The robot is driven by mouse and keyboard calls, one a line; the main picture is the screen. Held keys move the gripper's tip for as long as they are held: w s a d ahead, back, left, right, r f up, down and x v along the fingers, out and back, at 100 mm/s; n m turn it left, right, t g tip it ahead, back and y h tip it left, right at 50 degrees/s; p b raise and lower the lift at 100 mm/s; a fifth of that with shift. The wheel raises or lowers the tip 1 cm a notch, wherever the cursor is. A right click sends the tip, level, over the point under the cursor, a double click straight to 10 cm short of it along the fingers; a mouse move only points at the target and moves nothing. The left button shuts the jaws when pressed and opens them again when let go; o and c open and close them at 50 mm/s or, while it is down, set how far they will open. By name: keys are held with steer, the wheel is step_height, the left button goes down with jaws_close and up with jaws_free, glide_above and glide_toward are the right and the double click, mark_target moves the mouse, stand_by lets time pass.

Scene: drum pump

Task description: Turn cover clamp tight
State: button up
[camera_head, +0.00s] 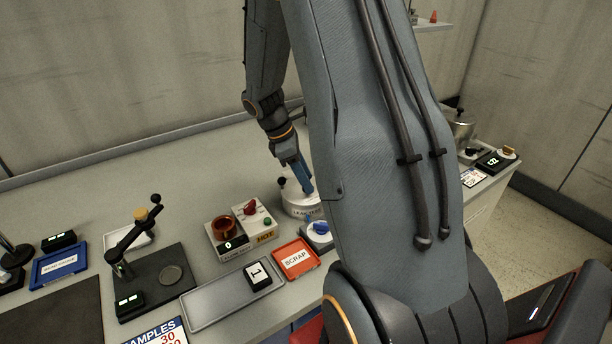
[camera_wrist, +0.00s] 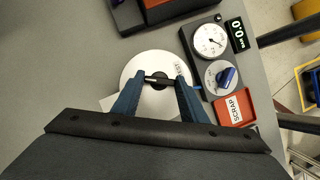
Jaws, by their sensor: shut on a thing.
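The cover clamp (camera_wrist: 158,80) is a short dark bar with a black centre. It lies across a white round cover (camera_wrist: 134,72) in the wrist view. In the head view, the white round vessel (camera_head: 298,210) stands on the bench, partly hidden by my arm; a small black ball (camera_head: 282,182) shows at its upper left. My gripper (camera_wrist: 160,90) has its blue fingers on either side of the clamp and is shut on it. In the head view my gripper (camera_head: 306,187) points down onto the vessel's top. How tight the clamp sits cannot be seen.
A round gauge (camera_wrist: 210,40) and a blue knob (camera_wrist: 227,77) are close right of the cover in the wrist view. A red scrap tray (camera_head: 296,258), a red-knobbed box (camera_head: 252,222) and a grey tray (camera_head: 215,302) stand nearby. The bench behind the vessel is clear.

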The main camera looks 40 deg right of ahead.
steer(key=m+y, duration=0.1)
steer(key=m, duration=0.2)
steer(key=m+g, duration=0.1)
steer(key=m, duration=0.1)
steer(key=shift+w+d+m+y, duration=0.15)
steer(key=shift+m+y, duration=0.25)
steer(key=m+y, duration=0.1)
steer(key=m, duration=0.2)
steer(key=m+g+y, duration=0.1)
steer(key=m, duration=0.2)
steer(key=shift+d, duration=0.15)
steer(key=shift+m+y, duration=0.3)
steer(key=o, duration=1)
steer(key=shift+o, duration=0.2)
steer(key=b+v, duration=0.2)
steer(key=v, duration=0.5)
steer(key=shift+w+r, duration=0.2)
steer(key=shift+r, duration=0.15)
